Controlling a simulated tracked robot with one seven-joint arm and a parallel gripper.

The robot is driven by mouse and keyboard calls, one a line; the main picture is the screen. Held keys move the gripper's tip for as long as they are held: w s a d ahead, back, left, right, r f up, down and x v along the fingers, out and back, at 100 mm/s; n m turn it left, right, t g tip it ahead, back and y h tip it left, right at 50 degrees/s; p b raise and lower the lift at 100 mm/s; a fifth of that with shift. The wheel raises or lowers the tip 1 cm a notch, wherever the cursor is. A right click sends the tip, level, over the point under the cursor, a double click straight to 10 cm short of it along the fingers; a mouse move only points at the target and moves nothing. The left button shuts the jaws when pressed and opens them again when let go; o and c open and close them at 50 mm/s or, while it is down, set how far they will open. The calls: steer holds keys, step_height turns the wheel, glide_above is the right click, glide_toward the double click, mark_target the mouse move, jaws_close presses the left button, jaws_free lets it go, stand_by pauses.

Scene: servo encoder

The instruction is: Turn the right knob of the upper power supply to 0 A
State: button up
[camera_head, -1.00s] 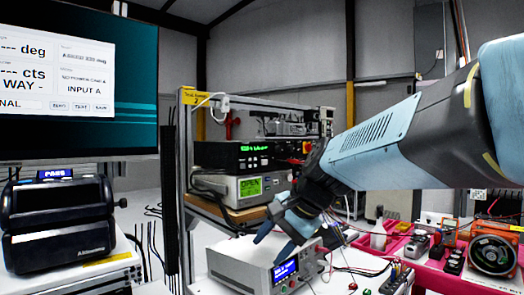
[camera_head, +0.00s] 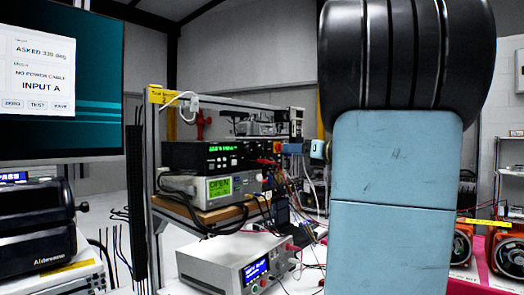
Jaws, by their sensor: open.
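A black instrument (camera_head: 215,155) with green digits sits on top of a grey instrument (camera_head: 205,188) with a green screen, on the wooden rack shelf. A white bench unit (camera_head: 222,258) with a blue screen stands on the table below. I cannot tell for sure which is the upper power supply. Its right knob and setting are too small to make out. My arm (camera_head: 392,165) fills the right of the view. My gripper cannot be made out, with the upright arm covering much of that side. A small pale blue piece (camera_head: 318,150) left of the arm may be part of it.
The rack post (camera_head: 150,190) stands left of the instruments. Loose cables hang at the rack's right side. A monitor (camera_head: 62,75) and a dark device (camera_head: 38,235) are at left. Orange-framed devices (camera_head: 510,255) sit at far right.

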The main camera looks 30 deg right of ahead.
mark_target(262, 148)
steer(key=x, duration=1.2)
steer(key=shift+w+a, duration=0.15)
steer(key=shift+w, duration=0.05)
jaws_close()
